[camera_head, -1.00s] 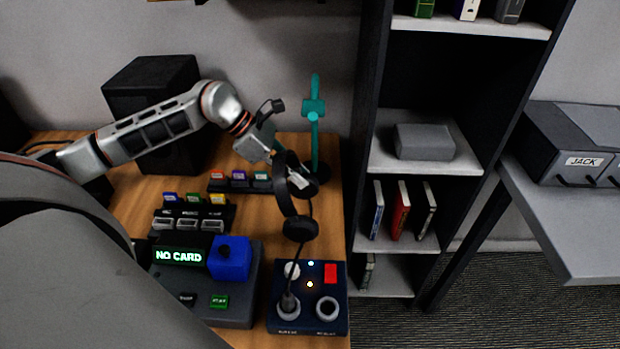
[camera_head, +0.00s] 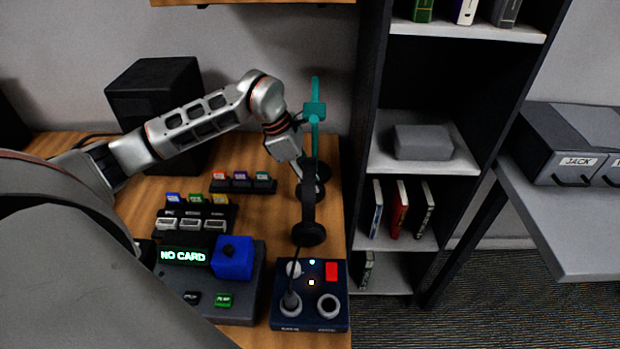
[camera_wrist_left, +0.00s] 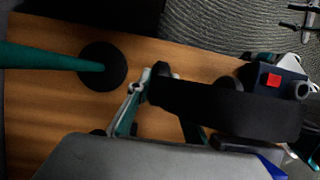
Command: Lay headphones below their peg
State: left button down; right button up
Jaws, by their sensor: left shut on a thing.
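The black headphones (camera_head: 308,234) hang on edge above the right part of the wooden desk, one ear cup toward the blue box. My left gripper (camera_head: 299,178) is shut on their band, and the band (camera_wrist_left: 225,106) fills the middle of the left wrist view. A thin cable runs from them down to a plug in the blue box's left socket. The teal peg stand (camera_head: 315,112) rises just behind the gripper; its round black base (camera_wrist_left: 103,66) shows in the wrist view, apart from the headphones. My right gripper is not in view.
The blue box (camera_head: 309,318) with a red button sits at the desk's front right. Left of it is a card reader (camera_head: 180,256) reading NO CARD, with card racks (camera_head: 243,187) behind. A dark shelf unit (camera_head: 366,150) stands close to the desk's right edge.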

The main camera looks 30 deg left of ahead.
pick_arm(q)
jog(key=c, duration=1.8)
grip_release()
jog(key=shift+a+r, duration=0.1)
jog(key=shift+r, duration=0.3)
jog(key=s+a, duration=0.2)
jog(key=a, duration=0.1)
jog(key=s+a, duration=0.2)
jog(key=a, duration=0.2)
jog(key=s+a, duration=0.2)
jog(key=a, duration=0.1)
jog(key=shift+s+a+r, duration=0.15)
jog(key=shift+s+a, duration=0.05)
